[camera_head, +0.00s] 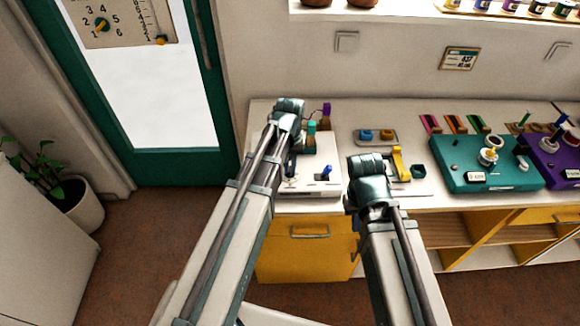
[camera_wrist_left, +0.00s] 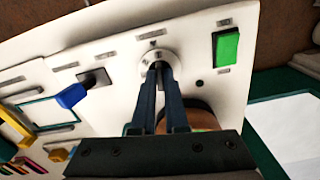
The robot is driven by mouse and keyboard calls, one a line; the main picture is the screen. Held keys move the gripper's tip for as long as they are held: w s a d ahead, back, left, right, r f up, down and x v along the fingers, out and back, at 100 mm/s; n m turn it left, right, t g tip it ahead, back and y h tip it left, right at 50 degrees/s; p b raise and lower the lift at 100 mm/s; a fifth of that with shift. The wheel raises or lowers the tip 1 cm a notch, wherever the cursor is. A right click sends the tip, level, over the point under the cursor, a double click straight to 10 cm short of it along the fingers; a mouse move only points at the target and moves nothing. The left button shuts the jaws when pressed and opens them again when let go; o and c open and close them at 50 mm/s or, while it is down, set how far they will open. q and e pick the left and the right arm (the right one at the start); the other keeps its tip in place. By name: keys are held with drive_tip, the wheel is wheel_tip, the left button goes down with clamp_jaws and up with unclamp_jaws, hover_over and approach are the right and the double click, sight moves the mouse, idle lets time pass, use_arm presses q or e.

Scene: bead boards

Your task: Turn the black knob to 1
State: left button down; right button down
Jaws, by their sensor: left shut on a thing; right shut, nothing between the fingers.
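A white panel (camera_head: 318,150) lies on the counter below my left arm, and it fills much of the left wrist view (camera_wrist_left: 110,58). My left gripper (camera_head: 290,166) points down at it. In the left wrist view its dark fingers (camera_wrist_left: 160,72) are shut on the black knob, in the middle of a pale round dial (camera_wrist_left: 145,63). The fingers hide nearly all of the knob, so its setting cannot be read. Small marks around the dial are too small to read. My right gripper (camera_head: 356,238) is shut and empty, in front of the counter edge.
The panel also has a blue lever (camera_wrist_left: 71,96) and a green switch (camera_wrist_left: 227,47). A tray with blue and yellow pieces (camera_head: 376,143), a teal board (camera_head: 465,178) and a purple board (camera_head: 553,160) stand to the right. A potted plant (camera_head: 75,205) is at left.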

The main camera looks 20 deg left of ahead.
sight(290, 169)
use_arm(q)
drive_tip(key=shift+n, duration=0.9)
drive_tip(key=c, duration=0.9)
unclamp_jaws()
drive_tip(key=shift+c, duration=0.2)
wheel_tip(290, 169, up, 14)
drive_tip(key=p, duration=1.4)
drive_tip(key=shift+f, duration=0.15)
